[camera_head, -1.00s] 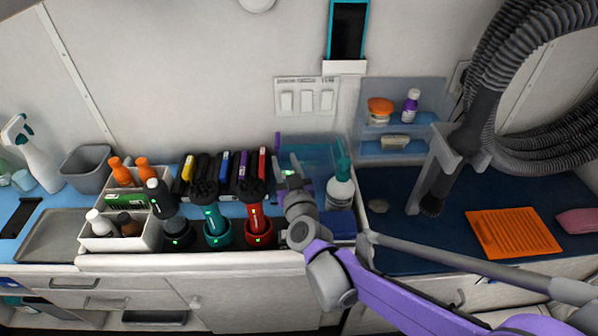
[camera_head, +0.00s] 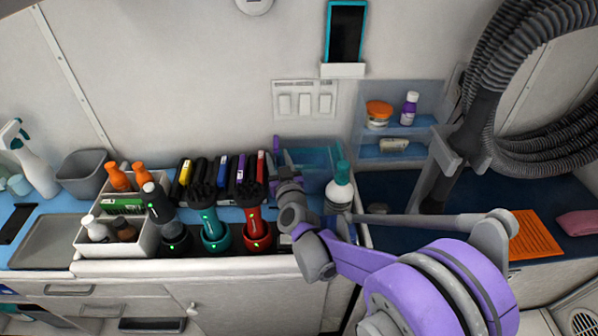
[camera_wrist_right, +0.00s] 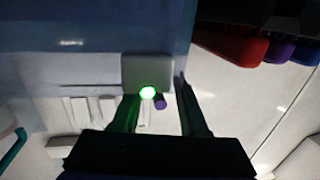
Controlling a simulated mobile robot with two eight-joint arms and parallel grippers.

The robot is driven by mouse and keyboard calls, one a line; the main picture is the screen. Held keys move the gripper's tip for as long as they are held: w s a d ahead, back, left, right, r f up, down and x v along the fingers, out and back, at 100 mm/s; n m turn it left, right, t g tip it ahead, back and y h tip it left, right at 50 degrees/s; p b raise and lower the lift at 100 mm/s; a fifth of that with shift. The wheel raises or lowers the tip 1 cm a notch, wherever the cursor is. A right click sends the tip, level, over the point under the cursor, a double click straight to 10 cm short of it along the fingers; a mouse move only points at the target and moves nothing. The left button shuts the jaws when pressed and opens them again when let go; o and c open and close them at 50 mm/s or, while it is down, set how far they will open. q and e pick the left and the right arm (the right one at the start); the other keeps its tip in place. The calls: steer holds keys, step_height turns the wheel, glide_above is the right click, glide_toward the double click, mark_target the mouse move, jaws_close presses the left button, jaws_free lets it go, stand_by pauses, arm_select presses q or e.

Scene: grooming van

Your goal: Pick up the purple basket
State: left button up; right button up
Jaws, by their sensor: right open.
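I cannot make out a whole purple basket in either view. A small purple piece (camera_wrist_right: 160,103) shows between the fingers in the right wrist view, and I cannot tell what it belongs to. My right gripper (camera_head: 279,160) reaches toward the back wall beside a see-through teal bin (camera_head: 318,158); its jaws are open. In the right wrist view the two dark fingers (camera_wrist_right: 158,92) stand apart, with a green light and a pale grey block (camera_wrist_right: 146,72) beyond them. I cannot tell whether they touch anything. My left gripper is not in view.
Clippers on a dark charging base, including a red one (camera_head: 255,228), stand left of my right arm. A white caddy (camera_head: 146,240) with bottles stands further left. A white bottle with teal top (camera_head: 340,190) stands close right of my gripper. A ribbed grey hose (camera_head: 540,60) hangs right.

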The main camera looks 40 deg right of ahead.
jaws_close()
stand_by(1.4)
